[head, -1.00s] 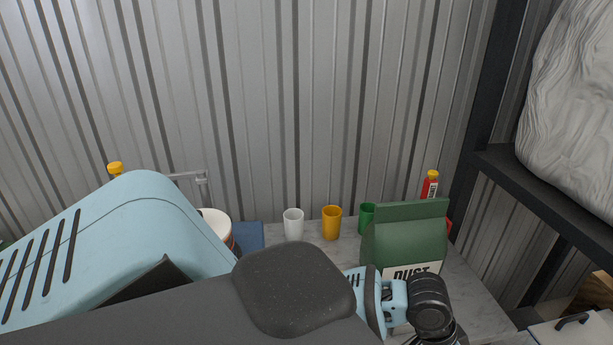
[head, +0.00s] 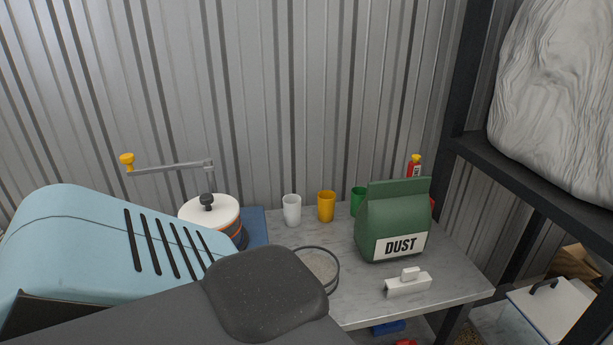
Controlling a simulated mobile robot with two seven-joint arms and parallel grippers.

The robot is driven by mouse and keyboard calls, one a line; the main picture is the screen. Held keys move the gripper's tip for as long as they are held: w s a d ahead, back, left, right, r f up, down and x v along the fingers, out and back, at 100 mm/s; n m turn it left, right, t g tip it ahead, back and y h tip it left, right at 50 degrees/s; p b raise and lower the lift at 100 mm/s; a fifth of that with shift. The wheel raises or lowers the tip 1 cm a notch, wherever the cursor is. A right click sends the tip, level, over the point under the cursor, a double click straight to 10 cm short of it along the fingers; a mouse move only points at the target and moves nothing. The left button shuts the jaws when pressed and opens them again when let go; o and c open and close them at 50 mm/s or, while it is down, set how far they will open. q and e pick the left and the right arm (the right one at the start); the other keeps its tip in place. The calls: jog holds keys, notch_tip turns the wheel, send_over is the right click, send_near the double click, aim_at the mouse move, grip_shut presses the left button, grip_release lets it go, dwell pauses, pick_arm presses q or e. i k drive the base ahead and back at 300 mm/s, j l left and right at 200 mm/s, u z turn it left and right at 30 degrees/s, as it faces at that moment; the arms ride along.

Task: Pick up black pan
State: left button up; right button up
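No object that I can surely call the black pan shows in the head view. A round shallow dish with a thin dark rim and a grey, speckled inside (head: 320,266) lies on the grey table (head: 455,285). My arm hides its left part, and I cannot tell whether it is the pan. My light blue and dark grey arm fills the lower left and covers the table's front left. Neither gripper is in view.
A green DUST bag (head: 393,222) stands right of the dish, behind a white block with a knob (head: 408,284). White (head: 292,211), orange (head: 326,207) and green (head: 358,201) cups stand behind. A cranked white-topped drum (head: 210,213) is left. A dark shelf (head: 540,170) borders the right.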

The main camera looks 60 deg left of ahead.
aim_at(324, 266)
jog(key=u, duration=0.4)
jog(key=l+u, duration=0.15)
jog(key=u, duration=0.65)
jog(key=l+u, duration=0.15)
jog(key=u, duration=0.25)
jog(key=l+u, duration=0.1)
jog(key=u, duration=0.35)
jog(key=i+l, duration=0.05)
